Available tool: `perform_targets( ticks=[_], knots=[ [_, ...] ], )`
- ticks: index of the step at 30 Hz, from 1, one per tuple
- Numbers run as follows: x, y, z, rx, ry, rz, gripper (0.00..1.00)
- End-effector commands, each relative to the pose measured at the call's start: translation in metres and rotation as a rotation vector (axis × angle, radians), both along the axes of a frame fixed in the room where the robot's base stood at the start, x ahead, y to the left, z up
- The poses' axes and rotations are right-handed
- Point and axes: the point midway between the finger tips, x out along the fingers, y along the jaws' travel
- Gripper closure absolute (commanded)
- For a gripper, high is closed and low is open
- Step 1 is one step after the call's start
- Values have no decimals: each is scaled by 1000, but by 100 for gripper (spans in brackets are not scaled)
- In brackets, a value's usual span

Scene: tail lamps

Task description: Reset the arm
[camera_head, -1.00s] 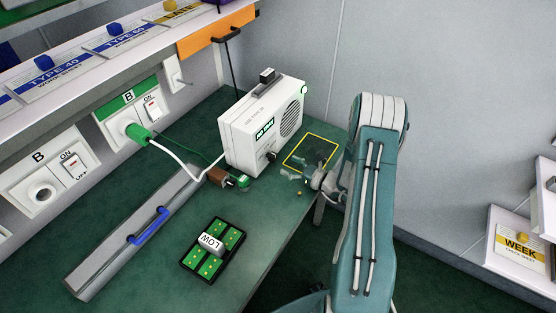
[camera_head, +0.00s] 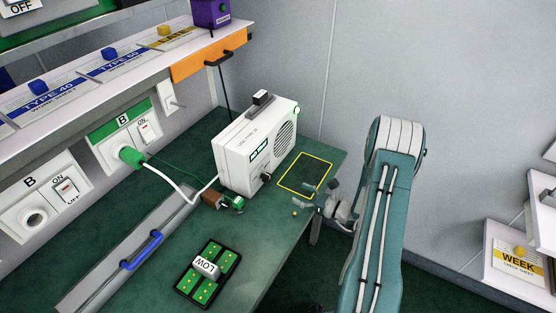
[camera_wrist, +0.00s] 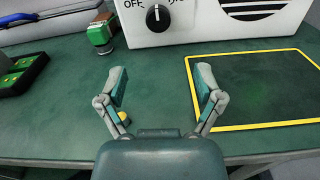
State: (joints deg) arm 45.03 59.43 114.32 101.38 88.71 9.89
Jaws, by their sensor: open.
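My arm reaches in from the lower right in the head view, and my gripper (camera_head: 318,198) is at the table's right edge, beside the yellow-outlined square. In the wrist view my gripper (camera_wrist: 160,88) is open, its two fingers spread wide with nothing between them but green table top. The white machine (camera_wrist: 185,22) with an OFF/ON dial stands just beyond the fingertips. The yellow-outlined square (camera_wrist: 253,126) lies right of the right finger. A small yellow ball-like thing (camera_head: 295,213) sits near the left finger, partly hidden by it in the wrist view.
The white machine (camera_head: 240,160) stands on the green table (camera_head: 262,228). A black-and-green tray with a LOW block (camera_head: 207,268) lies at the front. A green-and-brown connector (camera_head: 222,202) lies by the machine. A blue-handled grey cover (camera_head: 140,250) runs along the left. A shelf (camera_head: 150,70) overhangs the back left.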

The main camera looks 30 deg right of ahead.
Motion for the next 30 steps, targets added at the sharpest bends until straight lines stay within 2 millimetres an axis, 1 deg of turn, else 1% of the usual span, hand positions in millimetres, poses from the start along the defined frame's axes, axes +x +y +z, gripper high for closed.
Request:
perform_targets(
  ticks=[5,7,8,10,12,14,15,17,21,27,30],
  knots=[
    [1,2,2,-5,-1,7,15],
    [2,8,11,-26,-7,40,15],
    [3,13,17,-42,-11,63,15],
    [4,28,36,-94,-26,139,15],
    [3,49,57,-162,-42,233,15],
    [0,66,74,-224,-56,315,15],
    [-3,77,84,-266,-66,369,15],
    [-8,93,100,-332,-81,448,15],
    [-26,127,131,-491,-121,624,15],
    [-59,165,167,-736,-192,855,15],
    [-78,179,182,-868,-231,961,15]
  ],
)
